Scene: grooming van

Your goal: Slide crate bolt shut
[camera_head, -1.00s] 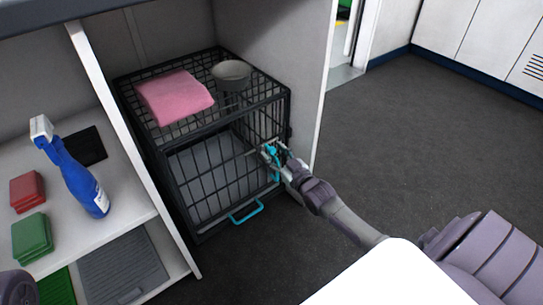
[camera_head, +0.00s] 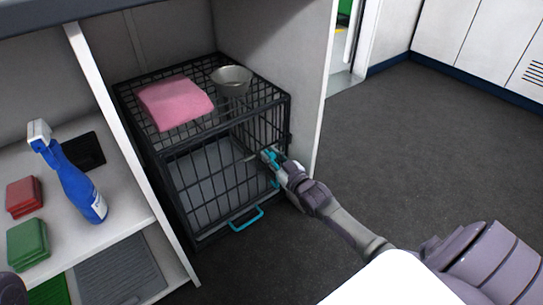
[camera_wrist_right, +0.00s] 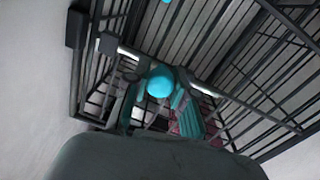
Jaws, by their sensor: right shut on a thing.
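The black wire crate (camera_head: 207,200) stands in the bay under the counter, its barred front facing me. My right gripper (camera_head: 268,157) is at the right part of the crate front, shut on the bolt's turquoise knob. In the right wrist view the round knob (camera_wrist_right: 160,82) sits at the gripper (camera_wrist_right: 158,100), in front of the bars. Part of a pale metal rod shows beside it. The fingers hide much of the bolt, so I cannot tell how far its rod reaches. My left gripper is not in view.
A pink folded towel (camera_head: 174,103) and a metal bowl (camera_head: 231,81) rest on the crate top. A turquoise handle (camera_head: 246,219) sticks out low at the front. A blue spray bottle (camera_head: 77,185) stands on the left shelf. The grey floor (camera_head: 420,150) at right is clear.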

